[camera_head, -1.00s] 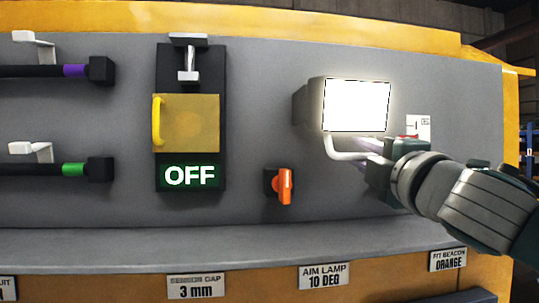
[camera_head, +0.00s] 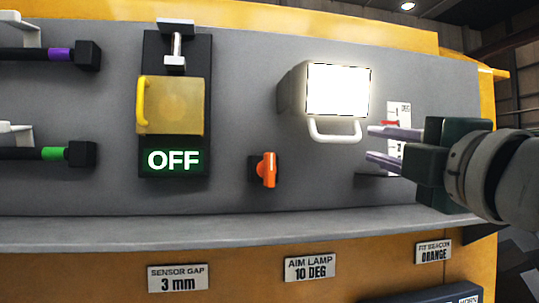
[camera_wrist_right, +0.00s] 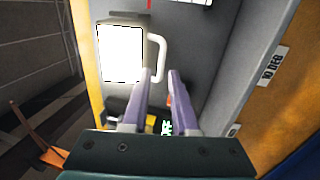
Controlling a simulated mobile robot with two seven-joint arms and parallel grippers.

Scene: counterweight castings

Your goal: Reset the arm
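My right gripper (camera_head: 385,147) is in front of the grey panel at the right of the head view, its two purple-grey fingers apart and nothing between them. The fingers also show in the right wrist view (camera_wrist_right: 160,100). The lit lamp (camera_head: 338,90) with its white loop handle (camera_head: 335,132) is just left of the fingertips, and a gap shows between them and the handle. The lamp also shows in the wrist view (camera_wrist_right: 121,53). My left gripper is in neither view.
An orange knob (camera_head: 268,169) sits below left of the lamp. A yellow-handled cover (camera_head: 180,108) is above an OFF display (camera_head: 173,160). A small scale plate (camera_head: 398,110) is partly behind my right gripper. A grey ledge (camera_head: 230,233) runs below the panel. Black bars (camera_head: 25,154) project at the left.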

